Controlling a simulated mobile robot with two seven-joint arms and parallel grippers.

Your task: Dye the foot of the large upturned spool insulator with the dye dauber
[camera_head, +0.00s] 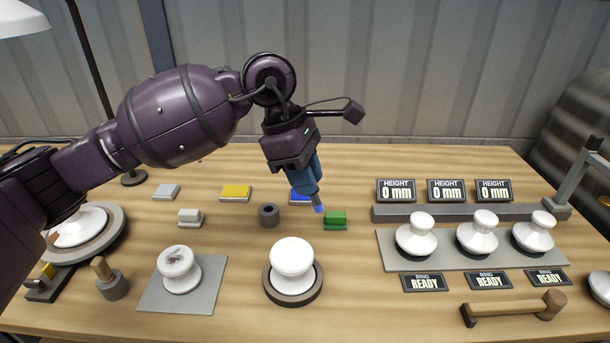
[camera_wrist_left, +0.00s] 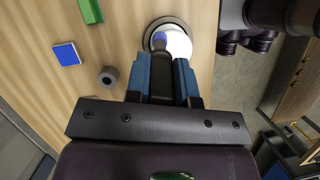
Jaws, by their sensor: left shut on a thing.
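My left gripper (camera_head: 306,182) is shut on the dye dauber (camera_head: 318,207), whose blue tip points down. In the left wrist view the dauber's dark shaft (camera_wrist_left: 161,82) sits between the blue fingers. A large white spool insulator (camera_head: 292,257) stands on a dark round base (camera_head: 312,292) at the front middle. The dauber tip is above and behind it in the head view, apart from it. In the left wrist view the insulator (camera_wrist_left: 178,42) is partly hidden by the dauber. My right gripper is not in view.
A blue pad (camera_head: 298,199), green block (camera_head: 335,220) and dark round holder (camera_head: 268,215) lie near the gripper. A marked white insulator (camera_head: 178,268) sits on a grey mat at left. Three insulators stand on a grey mat (camera_head: 450,262) at right. A mallet (camera_head: 515,306) lies in front.

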